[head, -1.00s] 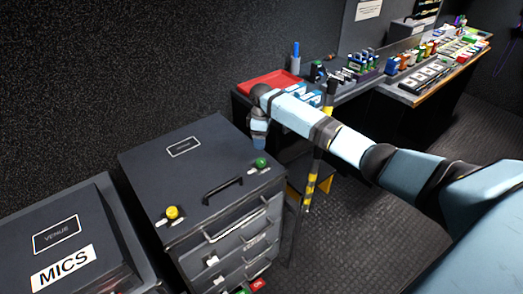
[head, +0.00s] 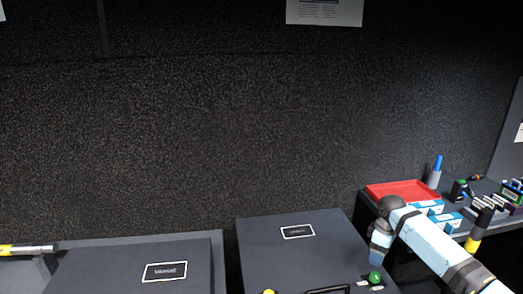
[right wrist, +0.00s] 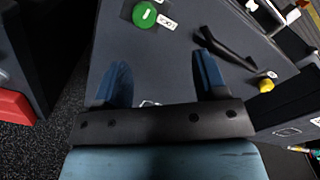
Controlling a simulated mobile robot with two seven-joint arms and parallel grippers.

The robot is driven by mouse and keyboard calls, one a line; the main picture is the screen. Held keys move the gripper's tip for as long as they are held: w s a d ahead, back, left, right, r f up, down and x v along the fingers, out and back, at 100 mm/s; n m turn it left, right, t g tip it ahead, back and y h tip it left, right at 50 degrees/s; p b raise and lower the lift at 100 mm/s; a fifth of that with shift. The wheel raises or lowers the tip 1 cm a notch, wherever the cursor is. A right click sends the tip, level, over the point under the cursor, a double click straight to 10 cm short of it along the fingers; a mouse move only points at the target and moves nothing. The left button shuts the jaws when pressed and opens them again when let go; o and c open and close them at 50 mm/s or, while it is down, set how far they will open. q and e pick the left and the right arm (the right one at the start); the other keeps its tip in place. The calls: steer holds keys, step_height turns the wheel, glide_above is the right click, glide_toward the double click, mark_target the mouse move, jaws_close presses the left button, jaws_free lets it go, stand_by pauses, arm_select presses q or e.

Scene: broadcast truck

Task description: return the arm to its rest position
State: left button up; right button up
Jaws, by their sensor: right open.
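My right arm (head: 430,245) comes in from the lower right of the head view, with its elbow-like bend in front of the desk. My right gripper (right wrist: 163,72) is open in the right wrist view, with its two blue fingers apart and nothing between them. In the head view the gripper end (head: 377,256) hangs down beside the right edge of the dark drawer cabinet (head: 262,245), close to the green knob (head: 375,278). Whether it touches the cabinet cannot be told. My left gripper is not in view.
The cabinet has a black handle (right wrist: 225,45) and a yellow knob (right wrist: 266,85). A second dark case (head: 90,262) stands left of it. A red tray (head: 400,191) and blue-white boxes (head: 445,219) lie on the desk at right. A dark wall fills the back.

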steer(key=s+a+f+t, duration=0.1)
steer(key=s+a+f, duration=0.2)
steer(key=s+a, duration=0.35)
steer(key=s+a+f+m+y, duration=0.1)
steer(key=s+a+f, duration=0.35)
steer(key=s, duration=0.35)
steer(key=s+a+f+t, duration=0.1)
steer(key=s+a+f, duration=0.1)
steer(key=s+a, duration=0.45)
steer(key=s+d+r+m+t, duration=0.1)
steer(key=s+r+m, duration=0.25)
steer(key=s, duration=0.75)
steer(key=s+d+r+m+t, duration=0.1)
steer(key=s+r+m, duration=0.25)
steer(key=s, duration=0.75)
steer(key=w+a+f+n+t+y+p, duration=0.2)
steer(key=w+a+f+t+p, duration=0.4)
steer(key=f+t, duration=0.1)
steer(key=shift+w+f, duration=0.2)
steer(key=shift+w, duration=0.05)
steer(key=shift+a, duration=0.1)
